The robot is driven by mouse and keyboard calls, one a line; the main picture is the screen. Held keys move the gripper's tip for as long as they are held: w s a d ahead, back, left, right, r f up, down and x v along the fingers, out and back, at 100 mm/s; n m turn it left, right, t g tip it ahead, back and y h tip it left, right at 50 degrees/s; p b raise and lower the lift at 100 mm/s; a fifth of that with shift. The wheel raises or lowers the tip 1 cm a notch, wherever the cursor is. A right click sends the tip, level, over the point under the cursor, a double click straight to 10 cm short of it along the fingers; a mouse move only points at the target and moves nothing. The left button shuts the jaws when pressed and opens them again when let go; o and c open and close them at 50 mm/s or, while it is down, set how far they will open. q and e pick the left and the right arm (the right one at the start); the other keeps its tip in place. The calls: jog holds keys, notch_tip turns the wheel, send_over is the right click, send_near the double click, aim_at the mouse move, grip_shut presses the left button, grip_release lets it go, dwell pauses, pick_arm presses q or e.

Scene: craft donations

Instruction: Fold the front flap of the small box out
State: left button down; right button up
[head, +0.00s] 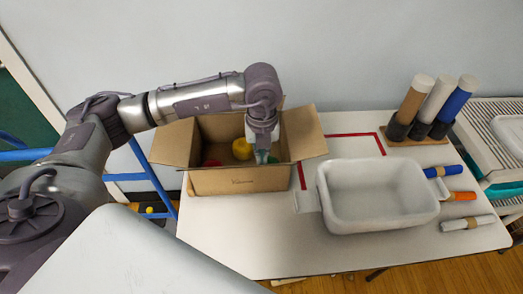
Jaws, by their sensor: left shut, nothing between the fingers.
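The small box (240,180) is brown cardboard and stands at the left of the white table, open at the top. Its left flap (173,143) and right flap (304,133) spread outward. I cannot clearly make out the front flap; the front wall shows with no flap hanging over it. Inside lie a yellow item (241,148) and a red one, partly hidden. My left gripper (262,157) points down over the right part of the box, just behind the front edge. It is shut with nothing held. Its fingertips are small, and I cannot tell whether they touch the cardboard. My right gripper is out of view.
A white bin (378,197) stands to the right of the box. Rolls in blue, orange and white lie beyond it. Three upright rolls stand in a holder (415,134) at the back. Red tape (345,135) marks the table. The table in front of the box is clear.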

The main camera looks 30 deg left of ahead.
pick_arm(q)
jog(key=shift+s+d+f, duration=0.1)
jog(key=shift+s+d, duration=0.05)
jog(key=shift+s, duration=0.1)
jog(key=shift+s+d+f, duration=0.3)
jog(key=shift+s+d, duration=0.1)
jog(key=shift+s, duration=0.3)
jog(key=shift+b, duration=0.3)
jog(key=shift+s+d+f, duration=0.3)
jog(key=shift+s+d, duration=0.15)
jog(key=shift+s, duration=0.35)
jog(key=shift+s+d+f+b, duration=0.3)
jog(key=shift+s+d+b, duration=0.15)
jog(key=shift+s, duration=0.1)
